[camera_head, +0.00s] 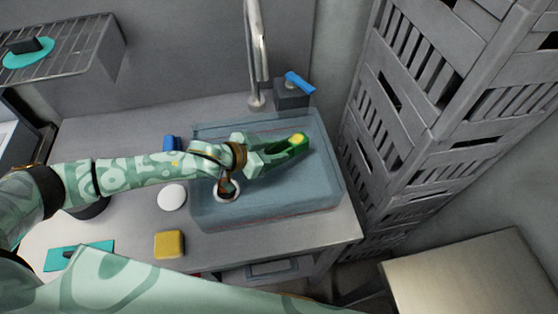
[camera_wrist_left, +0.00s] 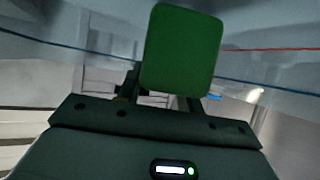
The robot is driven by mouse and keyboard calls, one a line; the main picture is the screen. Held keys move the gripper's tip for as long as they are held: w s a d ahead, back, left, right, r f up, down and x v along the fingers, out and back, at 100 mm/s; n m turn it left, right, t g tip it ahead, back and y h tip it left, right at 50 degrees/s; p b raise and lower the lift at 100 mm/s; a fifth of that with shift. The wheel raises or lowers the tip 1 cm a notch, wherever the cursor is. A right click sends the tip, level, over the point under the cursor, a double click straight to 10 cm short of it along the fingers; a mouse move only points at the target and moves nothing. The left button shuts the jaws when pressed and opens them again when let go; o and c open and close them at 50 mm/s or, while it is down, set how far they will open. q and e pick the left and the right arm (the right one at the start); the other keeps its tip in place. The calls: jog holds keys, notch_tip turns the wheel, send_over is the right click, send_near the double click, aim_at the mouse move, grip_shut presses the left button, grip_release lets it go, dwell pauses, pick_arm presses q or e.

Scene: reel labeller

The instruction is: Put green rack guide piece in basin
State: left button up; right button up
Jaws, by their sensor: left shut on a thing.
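My left gripper (camera_head: 268,160) reaches over the blue translucent basin (camera_head: 215,212) in the head view. It is shut on the green rack guide piece (camera_head: 284,152), which sticks out to the right of the jaws over the basin. The piece has a yellow spot near its far end. In the left wrist view the piece (camera_wrist_left: 182,48) shows as a green rounded block in front of the left gripper (camera_wrist_left: 160,100). I cannot tell how high it is above the basin floor. My right gripper is not in view.
Stacked grey crates (camera_head: 420,110) rise close on the right. A yellow sponge (camera_head: 169,244), a white disc (camera_head: 172,197) and a blue item (camera_head: 171,143) lie left of the basin. A wire rack (camera_head: 80,45) hangs upper left.

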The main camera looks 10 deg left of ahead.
pick_arm(q)
jog(key=shift+w+d+f, duration=0.3)
jog(key=shift+f, duration=0.2)
jog(key=shift+w+d+f, duration=0.25)
jog(key=shift+d+f, duration=0.05)
jog(key=shift+f, duration=0.15)
jog(key=shift+f+b, duration=0.8)
jog(key=shift+f, duration=0.75)
jog(key=shift+f, duration=0.15)
jog(key=o, duration=1.1)
